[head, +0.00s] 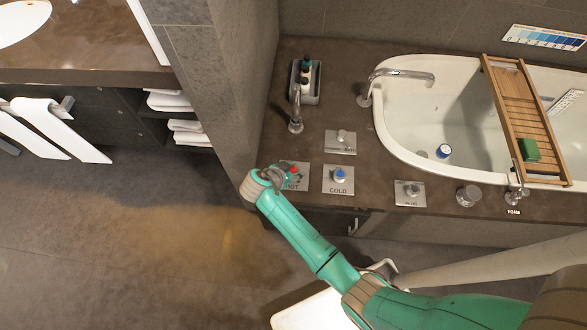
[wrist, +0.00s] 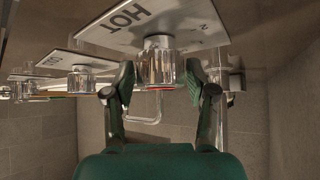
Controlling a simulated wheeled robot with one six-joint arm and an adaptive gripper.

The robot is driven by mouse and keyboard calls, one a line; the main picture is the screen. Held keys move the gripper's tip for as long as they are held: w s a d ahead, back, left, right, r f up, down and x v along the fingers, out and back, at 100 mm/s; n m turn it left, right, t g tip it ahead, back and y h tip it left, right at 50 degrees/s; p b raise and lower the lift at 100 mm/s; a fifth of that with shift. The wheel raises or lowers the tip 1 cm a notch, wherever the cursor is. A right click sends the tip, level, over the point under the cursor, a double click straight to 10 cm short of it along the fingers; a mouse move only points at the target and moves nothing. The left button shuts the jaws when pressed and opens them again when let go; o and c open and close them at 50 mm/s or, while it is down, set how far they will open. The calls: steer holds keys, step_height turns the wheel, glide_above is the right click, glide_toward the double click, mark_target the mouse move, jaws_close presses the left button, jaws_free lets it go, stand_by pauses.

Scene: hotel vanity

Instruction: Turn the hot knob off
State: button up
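In the wrist view, the clear and metal hot knob (wrist: 158,66) stands between the fingertips of my gripper (wrist: 163,82), under the upside-down HOT label. The fingers are apart, with a visible gap on the right side; contact on the left side is hard to tell. In the head view, my gripper (head: 270,177) is at the plate's left and partly hides it.
The blue-topped cold knob (head: 340,174) is just right of the hot plate; another knob plate (head: 341,142) lies behind. A slim metal tap (head: 296,112) stands further back. The bathtub (head: 384,130) with a wooden tray (head: 520,110) is at right. A stone wall (head: 225,80) rises at left.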

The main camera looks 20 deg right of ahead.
steer(key=shift+r, duration=0.1)
steer(key=v, duration=1.2)
stand_by(0.5)
